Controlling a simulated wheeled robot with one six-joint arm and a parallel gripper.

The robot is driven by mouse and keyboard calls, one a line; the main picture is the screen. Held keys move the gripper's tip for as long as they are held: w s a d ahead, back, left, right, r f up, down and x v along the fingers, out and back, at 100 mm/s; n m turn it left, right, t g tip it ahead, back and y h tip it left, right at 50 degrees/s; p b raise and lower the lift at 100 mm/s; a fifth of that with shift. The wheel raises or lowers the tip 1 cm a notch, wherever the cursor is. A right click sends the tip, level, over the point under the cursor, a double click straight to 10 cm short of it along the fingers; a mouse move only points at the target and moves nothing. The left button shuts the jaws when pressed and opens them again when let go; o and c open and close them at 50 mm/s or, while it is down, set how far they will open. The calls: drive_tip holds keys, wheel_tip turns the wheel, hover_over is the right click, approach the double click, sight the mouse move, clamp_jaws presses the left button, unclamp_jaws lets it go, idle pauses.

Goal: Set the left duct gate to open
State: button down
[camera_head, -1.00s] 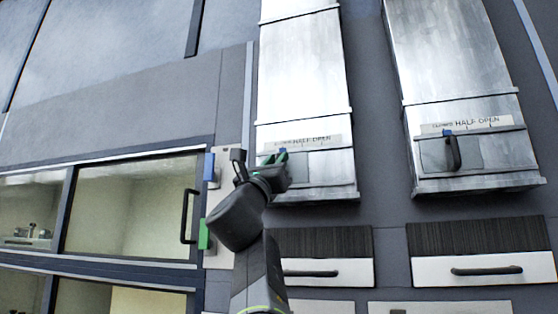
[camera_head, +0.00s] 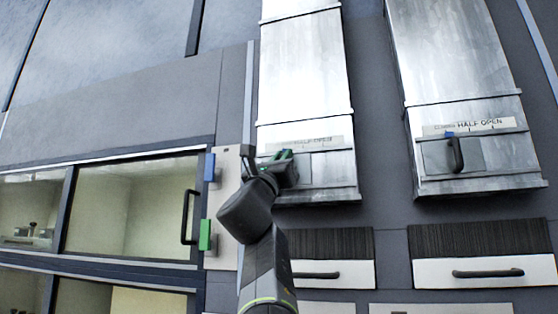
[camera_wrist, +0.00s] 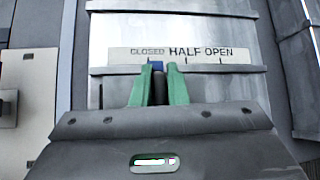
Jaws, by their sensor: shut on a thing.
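The left duct (camera_head: 302,75) is a pale metal duct with a label strip (camera_wrist: 232,54) reading CLOSED, HALF, OPEN from left to right. My gripper (camera_wrist: 158,82) has its green fingers shut on the left duct gate's handle, which the fingers mostly hide. The gate's blue pointer (camera_wrist: 157,65) shows just above the fingertips, at the right end of the word CLOSED and left of HALF. In the head view my gripper (camera_head: 284,155) is at the lower front of the left duct, under the label.
A right duct (camera_head: 448,60) has a similar gate with a black handle (camera_head: 456,155) and a blue pointer near CLOSED. Drawers (camera_head: 335,272) sit below the ducts. A glass-fronted cabinet (camera_head: 130,205) and a panel with blue and green blocks (camera_head: 205,235) are at left.

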drive_tip(key=s+d+b, duration=0.1)
drive_tip(key=d, duration=0.2)
drive_tip(key=s+d+b, duration=0.1)
drive_tip(key=d, duration=0.2)
drive_tip(key=s+d+b, duration=0.1)
drive_tip(key=d+b, duration=0.1)
drive_tip(key=d, duration=0.1)
drive_tip(key=c, duration=1.7)
unclamp_jaws()
drive_tip(key=shift+d, duration=0.2)
drive_tip(key=shift+a, duration=0.1)
drive_tip(key=b+v, duration=0.7)
drive_tip(key=v, duration=0.7)
